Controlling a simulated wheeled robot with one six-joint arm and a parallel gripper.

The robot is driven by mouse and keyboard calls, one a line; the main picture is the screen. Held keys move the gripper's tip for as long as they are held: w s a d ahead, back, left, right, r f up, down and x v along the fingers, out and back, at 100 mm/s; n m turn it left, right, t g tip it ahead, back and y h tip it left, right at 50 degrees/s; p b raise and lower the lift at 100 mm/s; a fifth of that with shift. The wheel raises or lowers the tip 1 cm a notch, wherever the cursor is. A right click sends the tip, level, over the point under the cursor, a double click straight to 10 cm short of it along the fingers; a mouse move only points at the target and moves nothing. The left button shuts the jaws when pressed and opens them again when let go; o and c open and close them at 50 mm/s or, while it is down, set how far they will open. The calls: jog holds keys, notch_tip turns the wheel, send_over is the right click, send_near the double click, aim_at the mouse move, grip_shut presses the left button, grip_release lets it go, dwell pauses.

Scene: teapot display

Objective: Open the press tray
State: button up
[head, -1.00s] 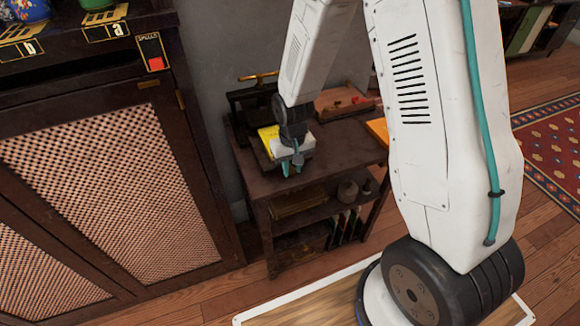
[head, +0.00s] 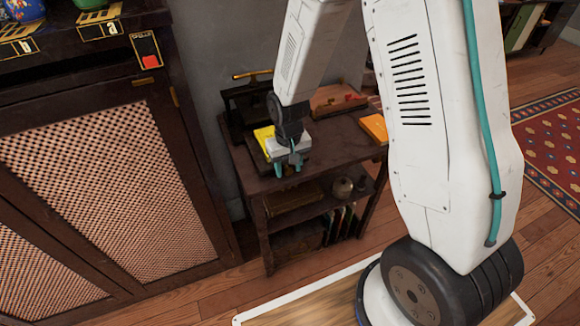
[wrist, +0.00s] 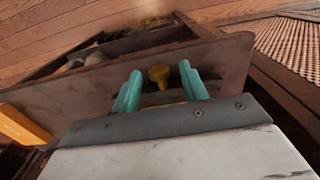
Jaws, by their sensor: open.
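My gripper (head: 287,168) has two teal fingers pointing down over the near left part of a small dark wooden table (head: 335,150). In the wrist view the fingers (wrist: 160,86) stand apart, with a small brass knob (wrist: 159,75) showing between them. I cannot tell whether they touch it. The knob appears to belong to the press tray, whose body is mostly hidden behind my gripper. A black press frame (head: 241,104) with a brass bar on top stands at the table's back left. A yellow item (head: 264,138) lies just behind my gripper.
An orange book (head: 374,128) lies at the table's right edge, and a wooden box (head: 338,99) stands at the back. Lower shelves hold a round pot (head: 342,187) and books. A mesh-fronted cabinet (head: 110,180) stands close on the left.

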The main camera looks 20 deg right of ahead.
notch_tip(320, 180, up, 7)
jog(key=shift+r, duration=0.15)
dwell(0.5)
jog(key=s+d+r, duration=0.2)
jog(key=s+r, duration=0.9)
jog(key=s, duration=0.1)
jog(key=s+d+r+t, duration=0.1)
jog(key=s+d+r, duration=0.1)
jog(key=s+r, duration=1)
jog(key=shift+s, duration=0.6)
jog(key=shift+d, duration=0.2)
dwell(2.1)
